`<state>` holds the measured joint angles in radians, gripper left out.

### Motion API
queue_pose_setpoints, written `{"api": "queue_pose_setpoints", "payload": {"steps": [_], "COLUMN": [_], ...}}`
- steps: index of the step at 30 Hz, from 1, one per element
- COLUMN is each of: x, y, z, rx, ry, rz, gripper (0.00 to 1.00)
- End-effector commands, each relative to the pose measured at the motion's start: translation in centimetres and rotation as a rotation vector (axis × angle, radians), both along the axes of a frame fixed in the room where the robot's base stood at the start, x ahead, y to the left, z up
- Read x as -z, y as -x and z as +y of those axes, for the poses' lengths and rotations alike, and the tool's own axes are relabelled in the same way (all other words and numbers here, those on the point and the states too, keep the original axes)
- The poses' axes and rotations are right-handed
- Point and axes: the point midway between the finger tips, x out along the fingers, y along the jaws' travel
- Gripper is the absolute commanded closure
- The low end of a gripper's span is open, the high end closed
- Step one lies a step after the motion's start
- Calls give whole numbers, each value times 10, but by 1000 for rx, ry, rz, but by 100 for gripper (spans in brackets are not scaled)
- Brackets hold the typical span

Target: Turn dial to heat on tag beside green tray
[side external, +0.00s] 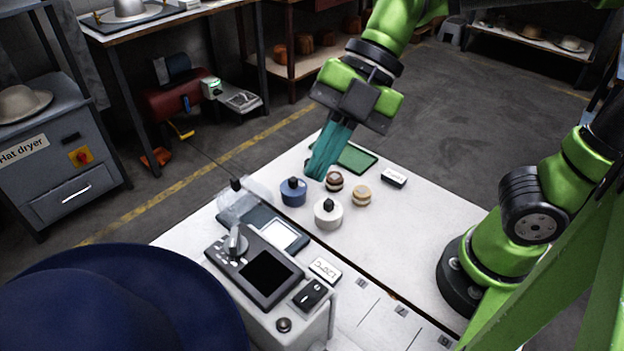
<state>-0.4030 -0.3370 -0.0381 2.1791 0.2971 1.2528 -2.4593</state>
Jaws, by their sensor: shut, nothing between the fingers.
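The green tray (358,158) lies flat on the white table, behind my gripper's fingers. A small white tag (393,177) with dark lettering stands to its right; the lettering is too small to read. A control box with a dark screen (268,279) sits at the table's front left. A grey knob or lever (236,243) stands on its panel and may be the dial; its setting cannot be read. My gripper (319,175) points down with teal fingers, shut and empty, in front of the tray's left part and well away from the panel. Whether its tips touch the table cannot be told.
A blue round piece (293,192) and a white one (328,215), both black-knobbed, stand near my gripper. Brown (334,182) and tan (361,196) pieces stand beside them. Another tag (325,269) is by the control box. A large blue hat (120,300) fills the near left corner.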

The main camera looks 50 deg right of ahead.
Motion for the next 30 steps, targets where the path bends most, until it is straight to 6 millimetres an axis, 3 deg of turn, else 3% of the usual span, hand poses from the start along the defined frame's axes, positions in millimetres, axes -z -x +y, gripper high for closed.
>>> {"api": "queue_pose_setpoints", "payload": {"steps": [5,18,24,30], "x": [12,84,81,80], "y": [-1,-5,-28,-35], "z": [8,61,81,88], "rx": [-19,-18,-17,-16], "ry": [4,7,4,5], "rz": [-8,-4,-9,-10], "gripper": [100,100,100,100]}}
